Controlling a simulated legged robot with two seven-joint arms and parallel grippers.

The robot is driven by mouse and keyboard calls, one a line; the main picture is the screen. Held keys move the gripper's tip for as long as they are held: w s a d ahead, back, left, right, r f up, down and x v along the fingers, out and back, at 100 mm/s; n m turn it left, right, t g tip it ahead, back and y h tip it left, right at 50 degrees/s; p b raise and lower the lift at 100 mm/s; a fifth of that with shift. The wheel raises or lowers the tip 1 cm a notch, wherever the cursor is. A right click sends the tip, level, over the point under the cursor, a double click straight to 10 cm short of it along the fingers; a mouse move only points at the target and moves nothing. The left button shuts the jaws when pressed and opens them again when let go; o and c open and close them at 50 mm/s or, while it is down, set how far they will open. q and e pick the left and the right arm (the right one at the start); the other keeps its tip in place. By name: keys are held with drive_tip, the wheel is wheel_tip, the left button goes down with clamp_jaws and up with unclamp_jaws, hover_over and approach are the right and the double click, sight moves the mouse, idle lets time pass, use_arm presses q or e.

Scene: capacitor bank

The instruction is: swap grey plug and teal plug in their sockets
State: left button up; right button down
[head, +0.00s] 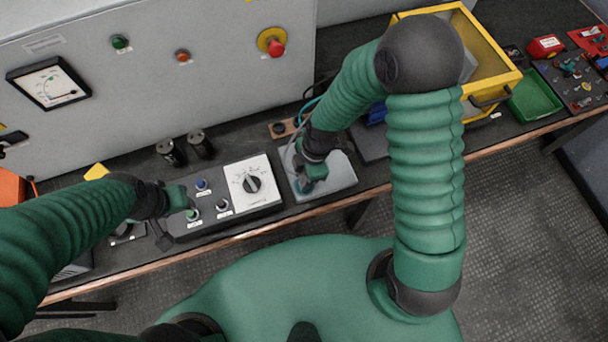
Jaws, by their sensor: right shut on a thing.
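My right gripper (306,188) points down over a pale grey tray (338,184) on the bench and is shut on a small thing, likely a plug. The thing is mostly hidden by the jaws, and I cannot tell its colour. A teal cable (310,106) and a dark cable run behind my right forearm. A brown socket block (279,129) sits behind the tray, partly hidden by my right arm. I cannot make out a plug in it. My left gripper (176,222) is over the left end of the control box, and its jaws do not show clearly.
The control box (266,199) with a dial and buttons stands left of the tray. Two black cylindrical posts (201,144) stand behind it, before the grey cabinet (215,90). A yellow crate (492,50) and a green tray (536,95) are at right.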

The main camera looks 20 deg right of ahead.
drive_tip(key=shift+f+b, duration=0.35)
drive_tip(key=shift+f, duration=0.2)
drive_tip(key=c, duration=1.1)
unclamp_jaws()
drive_tip(key=shift+o, duration=0.2)
drive_tip(key=d+r+p, duration=0.2)
drive_tip(key=d+r, duration=0.1)
drive_tip(key=r, duration=1.3)
drive_tip(key=shift+w+r, duration=0.15)
drive_tip(key=shift+r, duration=0.1)
drive_tip(key=s+d+m+t+h, duration=0.2)
drive_tip(key=s+d+m, duration=0.2)
drive_tip(key=m, duration=1.4)
drive_tip(key=shift+d+f+t, duration=0.4)
drive_tip(key=shift+d, duration=0.3)
